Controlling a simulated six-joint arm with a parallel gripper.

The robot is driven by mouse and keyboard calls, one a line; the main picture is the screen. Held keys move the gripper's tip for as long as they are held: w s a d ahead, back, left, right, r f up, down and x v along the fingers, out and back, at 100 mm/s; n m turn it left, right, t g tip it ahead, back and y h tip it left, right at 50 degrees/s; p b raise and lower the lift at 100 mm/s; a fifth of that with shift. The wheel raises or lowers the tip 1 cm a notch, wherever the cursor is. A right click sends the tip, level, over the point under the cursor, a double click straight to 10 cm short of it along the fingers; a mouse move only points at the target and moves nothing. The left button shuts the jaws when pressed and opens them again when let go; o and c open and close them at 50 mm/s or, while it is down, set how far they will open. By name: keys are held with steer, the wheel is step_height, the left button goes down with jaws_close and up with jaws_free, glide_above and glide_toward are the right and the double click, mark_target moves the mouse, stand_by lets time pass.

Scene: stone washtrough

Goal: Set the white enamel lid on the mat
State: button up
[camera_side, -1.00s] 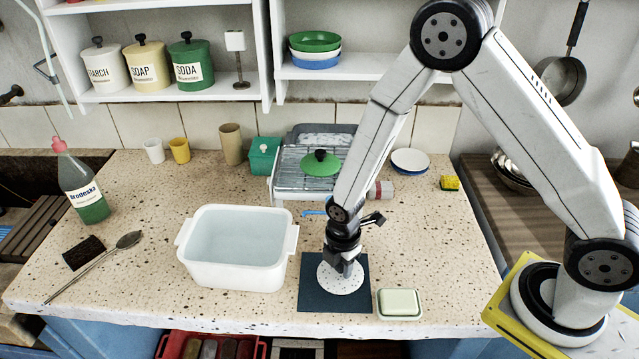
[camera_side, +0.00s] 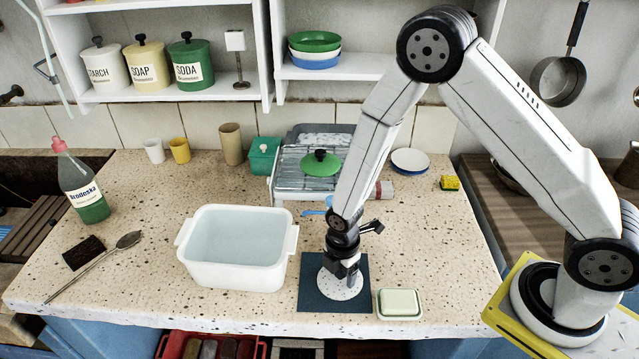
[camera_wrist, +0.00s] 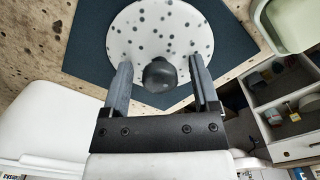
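The white enamel lid (camera_side: 341,287), speckled with dark spots, lies flat on the dark blue mat (camera_side: 309,300), within its edges as far as the side view shows. In the wrist view the lid (camera_wrist: 139,31) has its black knob (camera_wrist: 159,75) up, and the mat (camera_wrist: 88,42) shows around it. My gripper (camera_side: 347,277) is low over the lid. In the wrist view my gripper (camera_wrist: 160,76) is open, with one finger on each side of the knob and a gap on both sides. The gripper hides part of the lid in the side view.
A white basin (camera_side: 238,278) of water stands left of the mat. A pale green soap dish (camera_side: 399,304) sits close to its right. A dish rack (camera_side: 285,189) with a green lid (camera_side: 321,164) is behind. The counter's front edge is just before the mat.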

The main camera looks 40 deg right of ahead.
steer(key=shift+r, duration=0.2)
step_height(320, 180, up, 12)
stand_by(1.0)
stand_by(0.6)
steer(key=s+d+r+m+t, duration=0.2)
steer(key=s+d+r+m, duration=0.5)
steer(key=m, duration=1.1)
steer(key=shift+s+d+t, duration=0.2)
steer(key=shift+d+t, duration=0.1)
steer(key=shift+d, duration=0.4)
